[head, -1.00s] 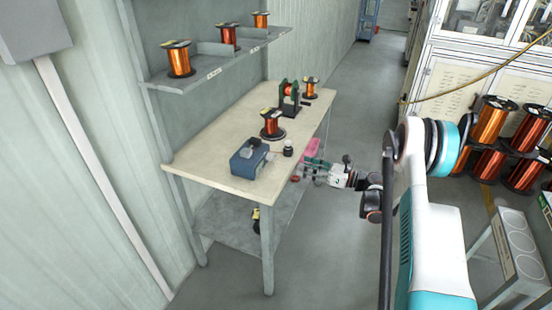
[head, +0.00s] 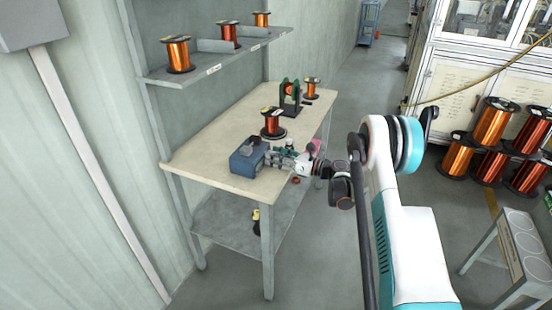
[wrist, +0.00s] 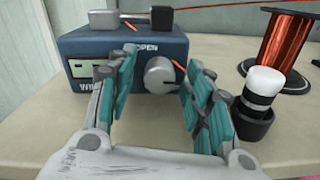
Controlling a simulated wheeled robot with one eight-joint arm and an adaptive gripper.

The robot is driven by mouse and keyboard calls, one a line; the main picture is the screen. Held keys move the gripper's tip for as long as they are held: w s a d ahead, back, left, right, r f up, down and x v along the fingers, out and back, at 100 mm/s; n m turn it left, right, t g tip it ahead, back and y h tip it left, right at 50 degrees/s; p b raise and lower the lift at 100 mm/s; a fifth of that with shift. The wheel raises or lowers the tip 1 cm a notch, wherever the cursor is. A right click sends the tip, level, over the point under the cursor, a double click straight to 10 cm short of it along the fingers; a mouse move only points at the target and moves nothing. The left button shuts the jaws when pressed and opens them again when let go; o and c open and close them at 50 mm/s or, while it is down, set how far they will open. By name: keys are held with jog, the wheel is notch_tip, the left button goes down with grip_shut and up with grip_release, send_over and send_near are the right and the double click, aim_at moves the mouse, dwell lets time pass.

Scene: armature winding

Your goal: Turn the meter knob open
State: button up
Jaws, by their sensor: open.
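The blue meter box (head: 248,157) sits near the front of the bench. The wrist view shows its front face (wrist: 100,52) with the word OPEN at the top. The round grey meter knob (wrist: 161,75) is on that face, with an orange mark beside its upper right edge. My gripper (wrist: 157,72) is open, with its teal-padded fingers on either side of the knob; whether they touch it I cannot tell. In the head view my gripper (head: 274,157) is at the box's right side and hides the knob.
A dark jar with a white top (wrist: 259,100) stands close to the right finger. A copper wire spool (head: 273,122) stands behind the box. The bench (head: 205,152) is clear to the left. A shelf (head: 212,62) with several spools hangs above.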

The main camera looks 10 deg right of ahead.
jog(key=c, duration=1.1)
jog(key=shift+n, duration=0.4)
jog(key=n, duration=0.2)
jog(key=shift+n, duration=2.4)
